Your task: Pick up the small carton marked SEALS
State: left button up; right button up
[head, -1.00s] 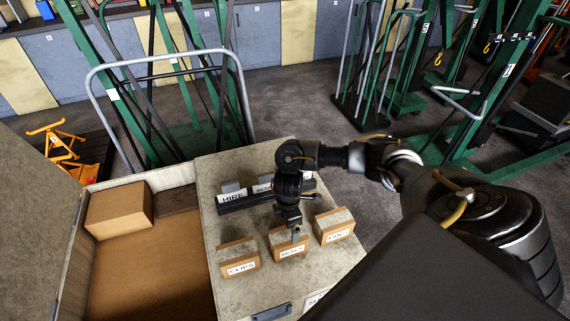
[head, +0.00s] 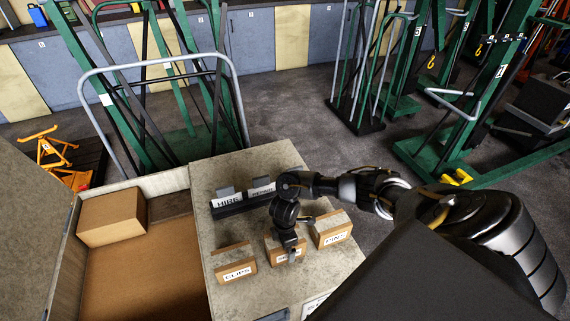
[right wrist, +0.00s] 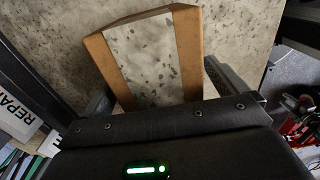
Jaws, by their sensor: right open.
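The small SEALS carton (head: 274,248) is a brown box with a pale speckled strip, standing on the worktop between two similar cartons. Its label is partly covered by my right gripper (head: 291,257). That gripper is open and points down at the carton. In the right wrist view the carton (right wrist: 148,55) reaches in between the two open fingers (right wrist: 160,95), one on each side. The near end of the carton is hidden by the gripper body, and I cannot tell whether a finger touches it. My left gripper is not in view.
The CLIPS carton (head: 235,263) stands close on the left, the PINS carton (head: 332,230) close on the right. A dark holder with HIRE and REPAIR signs (head: 230,203) is behind. A brown box (head: 110,218) sits in the open tray at left.

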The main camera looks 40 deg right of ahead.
jog(key=shift+f, duration=0.35)
jog(key=shift+c, duration=0.5)
jog(key=c, duration=1.3)
jog(key=shift+r, duration=0.1)
